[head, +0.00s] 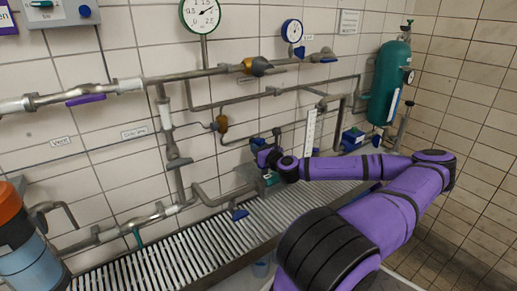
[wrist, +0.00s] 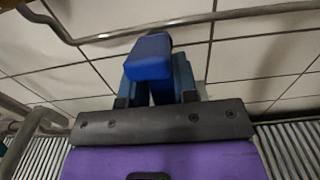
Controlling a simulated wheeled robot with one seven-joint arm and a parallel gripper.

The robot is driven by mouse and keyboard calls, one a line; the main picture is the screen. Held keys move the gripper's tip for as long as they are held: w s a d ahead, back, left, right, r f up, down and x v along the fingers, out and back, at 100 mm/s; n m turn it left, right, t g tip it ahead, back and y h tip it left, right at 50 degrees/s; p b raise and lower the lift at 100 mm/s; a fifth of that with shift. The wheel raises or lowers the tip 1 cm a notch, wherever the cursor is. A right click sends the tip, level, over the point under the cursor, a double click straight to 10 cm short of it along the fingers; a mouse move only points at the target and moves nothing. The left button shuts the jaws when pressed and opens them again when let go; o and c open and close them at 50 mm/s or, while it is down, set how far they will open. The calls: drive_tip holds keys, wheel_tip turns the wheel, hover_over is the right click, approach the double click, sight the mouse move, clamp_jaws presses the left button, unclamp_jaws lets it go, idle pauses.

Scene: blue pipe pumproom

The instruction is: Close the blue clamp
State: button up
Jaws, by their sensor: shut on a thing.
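In the wrist view, the blue clamp (wrist: 148,57) shows as a bright blue block between the fingers of my gripper (wrist: 158,80). The fingers are shut on it, one on each side. A pipe runs along the wall just behind and above the block. In the head view, my gripper (head: 266,157) is by the wall pipes above the grating, at the end of my purple arm. There the clamp is small and largely hidden by my gripper, and I cannot tell its angle.
Pipes run along the tiled wall. A slatted metal grating (head: 190,243) lies below. A blue handle (head: 239,214) hangs low on a pipe left of my gripper. A white label strip (head: 310,132) stands right of it. A green cylinder (head: 388,84) is at right.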

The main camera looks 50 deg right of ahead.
drive_tip(key=shift+s, duration=0.1)
drive_tip(key=shift+s+a+r, duration=0.15)
drive_tip(key=shift+s+r, duration=0.05)
drive_tip(key=shift+s, duration=0.4)
drive_tip(key=shift+s+a+r, duration=0.15)
drive_tip(key=shift+s+r, duration=0.05)
drive_tip(key=shift+s, duration=0.4)
drive_tip(key=shift+s, duration=0.15)
drive_tip(key=shift+v, duration=1.4)
drive_tip(key=shift+s, duration=0.1)
